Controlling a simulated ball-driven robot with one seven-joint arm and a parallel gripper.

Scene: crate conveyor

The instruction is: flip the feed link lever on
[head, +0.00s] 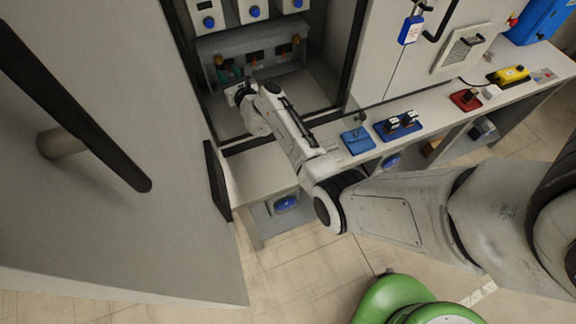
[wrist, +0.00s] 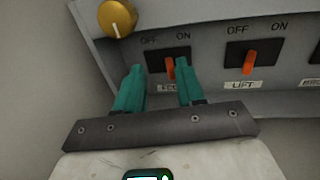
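The feed lever (wrist: 170,68) is a short orange stick on a black plate marked OFF at left and ON at right. It is between my gripper's two teal fingertips (wrist: 159,66), close to the right one. I cannot tell which side the lever leans to. Its label is partly hidden behind the right finger. My gripper is open, with a wide gap between the fingers. In the head view my gripper (head: 222,73) is at the left end of the grey switch panel (head: 268,70), inside the cabinet.
The orange lift lever (wrist: 249,63) is just right of the feed lever. A yellow knob (wrist: 118,18) is at upper left. An open cabinet door (head: 110,190) stands left of my arm. A bench with blue trays (head: 357,141) and a red tray (head: 466,99) is at right.

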